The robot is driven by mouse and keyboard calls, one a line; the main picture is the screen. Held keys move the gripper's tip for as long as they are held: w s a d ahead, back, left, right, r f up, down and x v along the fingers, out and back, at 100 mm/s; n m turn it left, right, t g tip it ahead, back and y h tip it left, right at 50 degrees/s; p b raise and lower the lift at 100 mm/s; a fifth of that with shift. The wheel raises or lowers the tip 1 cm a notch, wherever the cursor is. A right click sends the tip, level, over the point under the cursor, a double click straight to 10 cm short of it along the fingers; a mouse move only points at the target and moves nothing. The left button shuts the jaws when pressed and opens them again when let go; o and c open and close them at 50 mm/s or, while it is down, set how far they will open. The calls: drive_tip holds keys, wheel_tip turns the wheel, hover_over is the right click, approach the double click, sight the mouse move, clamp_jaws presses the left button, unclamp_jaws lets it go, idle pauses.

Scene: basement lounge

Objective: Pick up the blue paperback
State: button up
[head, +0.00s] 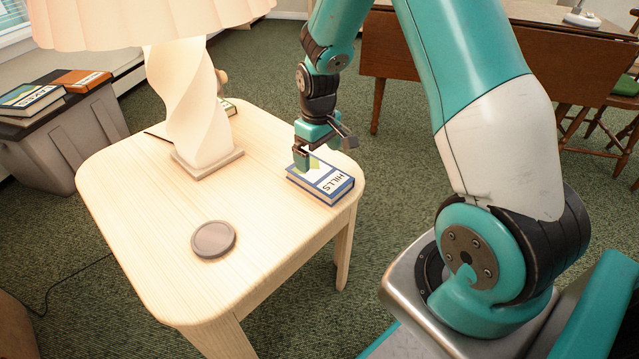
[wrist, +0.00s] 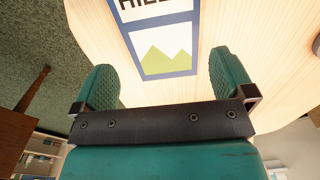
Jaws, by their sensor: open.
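The blue paperback (head: 326,182) lies flat near the right edge of the light wooden side table (head: 262,262). Its cover has a white panel reading "HILLS" and a green hill picture. In the wrist view the book (wrist: 160,45) shows ahead of the fingers, its near edge lying between them, with part of it cut off at the top. My gripper (head: 303,156) is just above the book's far-left end in the head view. In the wrist view my gripper (wrist: 163,80) is open and empty, with one finger to each side of the book's width.
A lit lamp (head: 190,105) with a twisted base stands at the table's back. A round grey coaster (head: 213,239) lies toward the front.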

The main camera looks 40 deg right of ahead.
sight(319, 174)
drive_tip(key=f, duration=0.2)
drive_tip(key=f+b, duration=0.1)
drive_tip(key=f, duration=0.1)
drive_tip(key=f+b, duration=0.1)
drive_tip(key=f, duration=0.1)
drive_tip(key=shift+s+f, duration=0.25)
drive_tip(key=shift+f, duration=0.15)
drive_tip(key=shift+r, duration=0.1)
drive_tip(key=c, duration=0.7)
